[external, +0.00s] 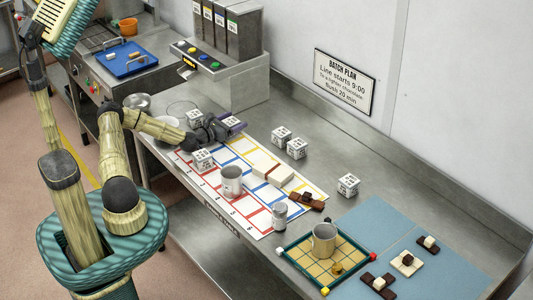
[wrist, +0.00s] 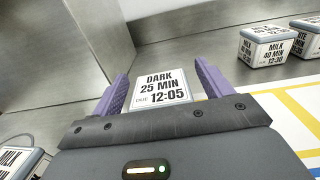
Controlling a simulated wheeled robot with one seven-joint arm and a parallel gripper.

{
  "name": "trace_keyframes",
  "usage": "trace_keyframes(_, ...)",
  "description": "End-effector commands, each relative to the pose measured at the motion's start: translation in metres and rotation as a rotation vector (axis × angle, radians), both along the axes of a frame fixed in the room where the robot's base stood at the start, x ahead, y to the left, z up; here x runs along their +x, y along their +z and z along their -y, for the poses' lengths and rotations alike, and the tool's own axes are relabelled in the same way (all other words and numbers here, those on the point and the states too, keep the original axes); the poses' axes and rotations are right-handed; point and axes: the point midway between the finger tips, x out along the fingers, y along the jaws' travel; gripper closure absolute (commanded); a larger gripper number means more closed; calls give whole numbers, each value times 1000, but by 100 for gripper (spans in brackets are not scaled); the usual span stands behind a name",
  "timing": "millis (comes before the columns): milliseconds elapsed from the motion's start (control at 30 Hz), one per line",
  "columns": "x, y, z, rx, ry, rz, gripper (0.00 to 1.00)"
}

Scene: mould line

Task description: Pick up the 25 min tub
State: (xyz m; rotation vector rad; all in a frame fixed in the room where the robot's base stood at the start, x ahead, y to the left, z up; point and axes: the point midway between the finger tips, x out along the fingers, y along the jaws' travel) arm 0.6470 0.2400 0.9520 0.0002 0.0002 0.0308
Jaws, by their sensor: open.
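The 25 min tub (wrist: 161,88) is a white, boxy tub whose lid reads "DARK 25 MIN DUE 12:05". In the wrist view it sits between the two purple fingers of my gripper (wrist: 160,78), with a slight gap visible on each side. In the external view my gripper (external: 226,127) reaches over the back left of the counter, and the tub's label (external: 232,121) shows at its fingertips. My gripper is open. The lower part of the tub is hidden by the gripper body.
Other labelled tubs stand close by: a milk 40 min tub (wrist: 265,46) to the right, another tub (external: 203,158) in front, one (external: 193,117) to the left. A colour-lined mat (external: 210,184) holds a metal can (external: 232,181). A dispenser stand (external: 240,80) rises behind.

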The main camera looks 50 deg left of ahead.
Motion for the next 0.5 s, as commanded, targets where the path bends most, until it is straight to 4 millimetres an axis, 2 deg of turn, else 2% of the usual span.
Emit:
trace_keyframes(67,0,0,0,0,0,0,22)
trace_keyframes(300,0,0,0,0,0,0,69)
trace_keyframes(333,0,0,0,0,0,0,73)
trace_keyframes(500,0,1,0,0,0,1,73)
